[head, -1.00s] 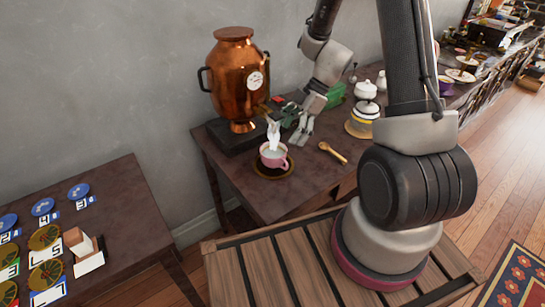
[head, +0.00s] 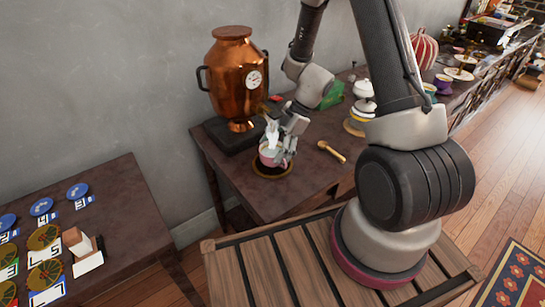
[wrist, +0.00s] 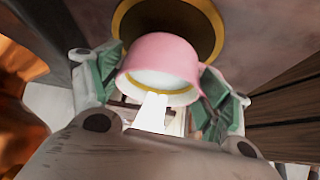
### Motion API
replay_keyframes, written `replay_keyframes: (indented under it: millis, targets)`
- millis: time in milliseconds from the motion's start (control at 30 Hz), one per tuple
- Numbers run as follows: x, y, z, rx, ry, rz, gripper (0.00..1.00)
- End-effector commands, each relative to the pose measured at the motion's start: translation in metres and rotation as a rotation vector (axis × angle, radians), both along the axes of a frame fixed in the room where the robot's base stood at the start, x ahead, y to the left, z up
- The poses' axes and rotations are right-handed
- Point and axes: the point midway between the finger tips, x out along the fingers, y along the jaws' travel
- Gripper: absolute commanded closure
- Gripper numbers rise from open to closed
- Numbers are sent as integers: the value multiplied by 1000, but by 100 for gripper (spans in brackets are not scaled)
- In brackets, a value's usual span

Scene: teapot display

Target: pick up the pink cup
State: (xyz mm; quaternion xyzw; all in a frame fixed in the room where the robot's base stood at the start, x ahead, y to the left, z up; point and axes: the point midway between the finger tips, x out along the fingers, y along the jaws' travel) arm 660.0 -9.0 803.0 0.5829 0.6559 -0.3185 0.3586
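The pink cup (head: 267,155) has a gold rim, pale contents and a white wisp above it. My gripper (head: 285,145) is at its right side in the head view. In the wrist view the cup (wrist: 165,55) is between the two green-padded fingers (wrist: 160,90), which appear to press on both sides; my gripper looks shut on it. The dark, gold-edged saucer (head: 272,173) is beneath the cup and also shows behind it in the wrist view (wrist: 205,20). The cup seems slightly above the saucer, but the gap is hard to judge.
A copper samovar (head: 233,80) stands behind the cup on a dark base (head: 222,135). A wooden spoon (head: 331,151) lies to the right, with a white stacked pot (head: 362,103) beyond. A lower table (head: 125,195) with discs and cards is at left.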

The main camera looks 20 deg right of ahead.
Motion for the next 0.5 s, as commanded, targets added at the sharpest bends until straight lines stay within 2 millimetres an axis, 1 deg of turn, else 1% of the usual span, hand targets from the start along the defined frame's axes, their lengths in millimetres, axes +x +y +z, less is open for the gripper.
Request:
replay_keyframes:
  millis: [33,100,167,500]
  targets:
    - [0,0,0,0,0,0,38]
    - [0,0,0,0,0,0,51]
    - [0,0,0,0,0,0,61]
    - [0,0,2,1,0,0,61]
